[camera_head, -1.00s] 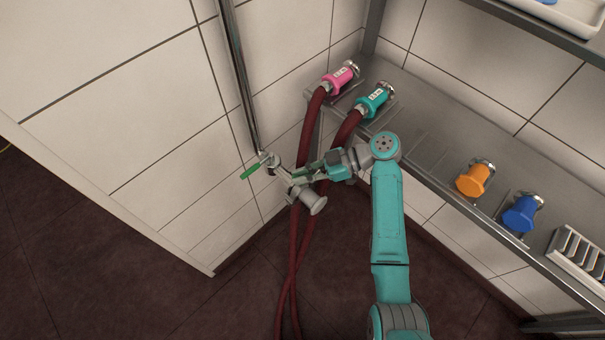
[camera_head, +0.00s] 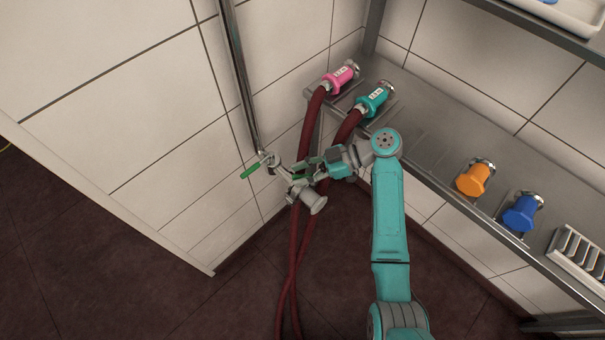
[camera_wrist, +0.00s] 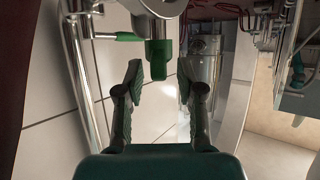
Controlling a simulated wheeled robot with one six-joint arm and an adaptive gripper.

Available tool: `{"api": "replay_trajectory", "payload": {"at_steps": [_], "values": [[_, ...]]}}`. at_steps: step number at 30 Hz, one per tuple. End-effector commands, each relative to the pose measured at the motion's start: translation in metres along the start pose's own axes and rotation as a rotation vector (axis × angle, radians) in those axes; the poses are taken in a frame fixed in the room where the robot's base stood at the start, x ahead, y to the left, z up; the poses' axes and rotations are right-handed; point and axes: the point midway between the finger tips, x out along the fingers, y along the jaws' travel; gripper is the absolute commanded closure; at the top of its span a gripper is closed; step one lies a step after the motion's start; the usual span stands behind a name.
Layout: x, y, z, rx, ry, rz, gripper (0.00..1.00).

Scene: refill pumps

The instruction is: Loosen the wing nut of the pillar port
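The pillar port is a grey metal fitting (camera_head: 313,203) low on the steel pipe, with a green lever handle (camera_head: 251,171) at its left. The lever also shows in the wrist view (camera_wrist: 118,36). The green wing nut (camera_wrist: 158,60) hangs below the metal body at the top of the wrist view. My gripper (camera_wrist: 160,78) is open, its two fingers on either side of the wing nut, with a visible gap on each side. In the head view my gripper (camera_head: 306,170) is at the port and partly hides the nut.
Dark red hoses (camera_head: 293,250) hang just behind the port. The pink coupling (camera_head: 341,77) and teal coupling (camera_head: 373,99) lie on the steel shelf (camera_head: 428,120), with an orange cap (camera_head: 474,179) and a blue cap (camera_head: 521,213) further right. Tiled walls stand close behind.

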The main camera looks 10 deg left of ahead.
Motion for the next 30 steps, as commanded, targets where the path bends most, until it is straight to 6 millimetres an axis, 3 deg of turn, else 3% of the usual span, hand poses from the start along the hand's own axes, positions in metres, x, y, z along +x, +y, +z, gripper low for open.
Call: {"api": "replay_trajectory", "payload": {"at_steps": [12, 18, 27, 30], "values": [[-0.028, 0.001, -0.065, -0.002, -0.001, 0.001, 0.62], [-0.034, 0.000, -0.079, -0.001, -0.001, 0.000, 0.62], [-0.035, 0.000, -0.081, 0.001, -0.001, -0.001, 0.62], [-0.033, -0.001, -0.079, 0.010, -0.003, 0.005, 0.38]]}}
